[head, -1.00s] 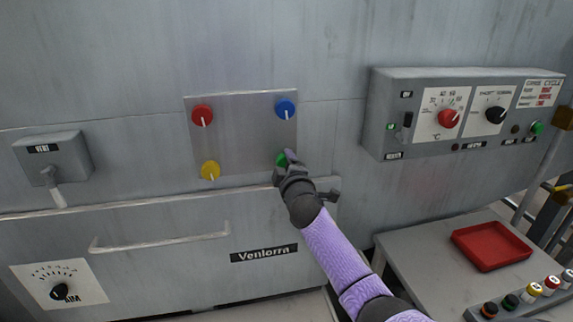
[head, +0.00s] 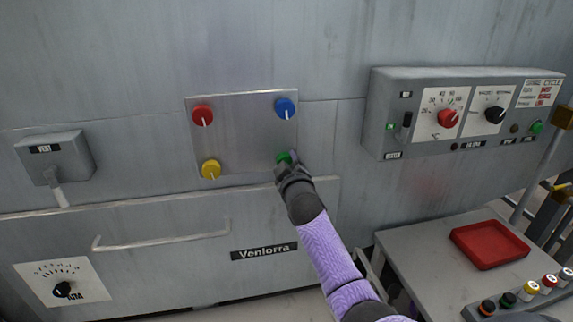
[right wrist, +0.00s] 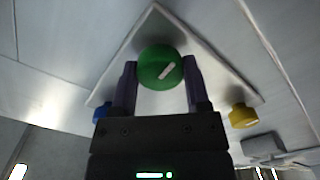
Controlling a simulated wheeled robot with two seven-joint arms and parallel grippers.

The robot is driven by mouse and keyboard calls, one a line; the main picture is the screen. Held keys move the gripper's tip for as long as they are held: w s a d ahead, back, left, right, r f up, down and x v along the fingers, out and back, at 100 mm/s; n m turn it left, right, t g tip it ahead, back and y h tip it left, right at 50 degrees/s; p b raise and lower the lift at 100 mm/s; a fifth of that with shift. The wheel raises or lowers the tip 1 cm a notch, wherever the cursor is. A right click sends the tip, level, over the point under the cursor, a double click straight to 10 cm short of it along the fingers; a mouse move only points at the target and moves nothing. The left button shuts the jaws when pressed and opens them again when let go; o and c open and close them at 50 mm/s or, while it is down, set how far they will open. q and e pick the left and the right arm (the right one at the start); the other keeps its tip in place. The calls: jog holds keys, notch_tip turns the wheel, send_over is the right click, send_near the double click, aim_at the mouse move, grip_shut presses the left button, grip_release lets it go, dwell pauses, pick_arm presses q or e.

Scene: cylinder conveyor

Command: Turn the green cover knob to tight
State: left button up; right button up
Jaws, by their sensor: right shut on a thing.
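The green cover knob (head: 283,158) is at the lower right corner of a square metal plate (head: 243,135) on the grey machine wall. My right gripper (head: 288,167) is at the knob and partly covers it in the head view. In the right wrist view, the green knob (right wrist: 160,68) sits between the two fingertips of my right gripper (right wrist: 160,82), which is shut on it. The knob's white mark lies slanted on its face, towards upper right in that view. My left gripper is not in view.
The plate also carries a red knob (head: 202,116), a blue knob (head: 285,108) and a yellow knob (head: 211,170). A control box (head: 470,112) juts out at the right. Below it, a red tray (head: 490,245) rests on a grey table (head: 425,255). A drawer handle (head: 160,238) is at lower left.

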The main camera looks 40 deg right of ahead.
jog(key=shift+f, duration=0.15)
jog(key=o, duration=1.3)
jog(key=p+v, duration=0.2)
jog(key=v, duration=0.8)
